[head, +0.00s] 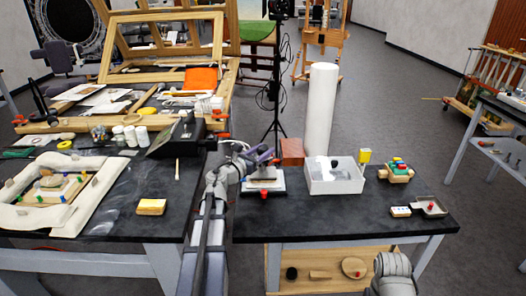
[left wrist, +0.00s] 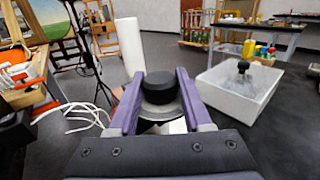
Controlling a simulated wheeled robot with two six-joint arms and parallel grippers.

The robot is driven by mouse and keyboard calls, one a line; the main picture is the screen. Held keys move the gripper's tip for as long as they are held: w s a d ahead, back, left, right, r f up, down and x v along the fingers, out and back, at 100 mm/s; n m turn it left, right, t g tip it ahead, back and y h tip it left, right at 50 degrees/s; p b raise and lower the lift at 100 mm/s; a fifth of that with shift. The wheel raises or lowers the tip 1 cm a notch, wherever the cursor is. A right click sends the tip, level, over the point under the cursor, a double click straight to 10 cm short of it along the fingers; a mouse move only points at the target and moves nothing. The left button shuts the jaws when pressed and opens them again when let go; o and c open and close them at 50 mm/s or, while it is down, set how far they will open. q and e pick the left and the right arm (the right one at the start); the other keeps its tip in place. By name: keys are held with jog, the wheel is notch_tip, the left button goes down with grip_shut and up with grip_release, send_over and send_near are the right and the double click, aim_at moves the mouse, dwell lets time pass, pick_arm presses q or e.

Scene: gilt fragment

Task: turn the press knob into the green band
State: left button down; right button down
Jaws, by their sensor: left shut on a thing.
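The press (head: 263,184) stands on the dark bench, a small white block on a dark base with a red part at its front. Its black round knob (left wrist: 161,95) sits between the purple fingers of my left gripper (left wrist: 160,76) in the left wrist view. My left gripper (head: 264,160) is shut on the knob from above, and it hides the knob in the head view. A grey disc shows under the knob. I cannot make out the green band in either view. Of my right arm only a link shows at the lower right of the head view; its gripper is out of view.
A white open bin (head: 335,178) stands just right of the press, with a brown block (head: 292,152) behind. A tall white roll (head: 320,108) rises behind the bench. A toy-like block set (head: 397,172) and a small grey tray (head: 430,207) lie farther right. The bench front is clear.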

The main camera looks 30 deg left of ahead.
aim_at(260, 152)
pick_arm(q)
jog(key=shift+c, duration=1.7)
grip_release()
jog(key=s, duration=0.5)
jog(key=s+a, duration=0.1)
jog(key=s, duration=0.1)
jog(key=shift+s, duration=0.35)
jog(key=shift+s+f, duration=0.1)
